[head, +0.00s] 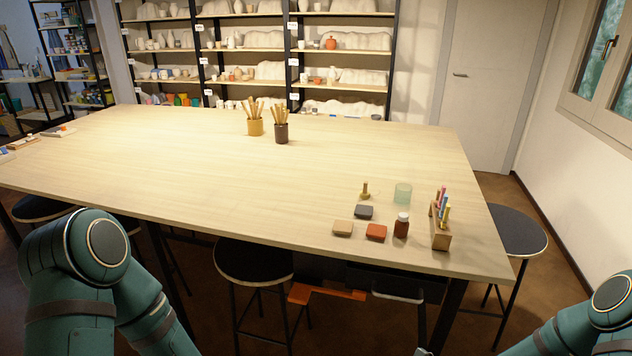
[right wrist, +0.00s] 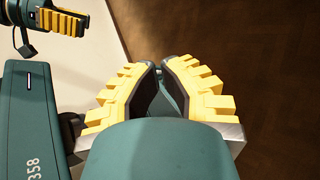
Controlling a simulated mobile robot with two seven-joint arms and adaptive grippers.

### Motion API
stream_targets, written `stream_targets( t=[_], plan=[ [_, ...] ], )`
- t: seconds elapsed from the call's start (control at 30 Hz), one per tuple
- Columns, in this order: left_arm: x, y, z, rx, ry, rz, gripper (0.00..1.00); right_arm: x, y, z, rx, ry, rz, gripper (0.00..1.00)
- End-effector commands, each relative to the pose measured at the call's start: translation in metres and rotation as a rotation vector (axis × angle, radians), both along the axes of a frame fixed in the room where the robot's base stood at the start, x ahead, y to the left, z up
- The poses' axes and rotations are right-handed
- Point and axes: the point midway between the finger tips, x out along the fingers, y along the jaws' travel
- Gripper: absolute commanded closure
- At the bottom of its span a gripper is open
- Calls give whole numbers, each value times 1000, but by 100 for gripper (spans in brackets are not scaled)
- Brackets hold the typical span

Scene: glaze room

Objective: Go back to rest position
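My right gripper (right wrist: 160,68) fills the middle of the right wrist view. Its two yellow ribbed fingers come together at the tips, and nothing shows between them. Behind it are a pale surface on the left and dark brown floor on the right. A yellow ribbed finger of what looks like my left gripper (right wrist: 67,22) shows at the top left of that view, too partly seen to tell its opening. In the head view my left arm is at the lower left and my right arm at the lower right, both below the table's front edge.
The wooden table (head: 200,170) is mostly clear. Near its right front lie a red block (head: 376,232), a brown bottle (head: 401,226), a green glass (head: 403,193) and a pen holder (head: 441,238). Stools (head: 252,262) stand by the table. Shelves (head: 255,50) line the back.

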Motion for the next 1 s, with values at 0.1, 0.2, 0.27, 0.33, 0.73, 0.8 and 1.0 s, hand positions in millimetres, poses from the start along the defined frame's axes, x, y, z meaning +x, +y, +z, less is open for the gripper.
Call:
stream_targets(
  t=[0.1, 0.2, 0.27, 0.33, 0.73, 0.8, 1.0],
  plan=[
    [0, 0, 0, 0, 0, 0, 33, -45, 26, -14, -234, -269, 497, 100],
    [0, 0, 0, 0, 0, 0, 33, -66, 32, -20, -384, -546, 910, 100],
    [0, 0, 0, 0, 0, 0, 33, -71, 36, -21, -451, -725, 1142, 100],
    [0, 0, 0, 0, 0, 0, 33, -71, 42, -18, -509, -929, 1381, 100],
    [0, 0, 0, 0, 0, 0, 33, -64, 70, 1, -606, -1473, 1886, 100],
    [0, 0, 0, 0, 0, 0, 33, -64, 70, 1, -606, -1473, 1886, 100],
    [0, 0, 0, 0, 0, 0, 33, -64, 70, 1, -606, -1473, 1886, 100]
  ],
)
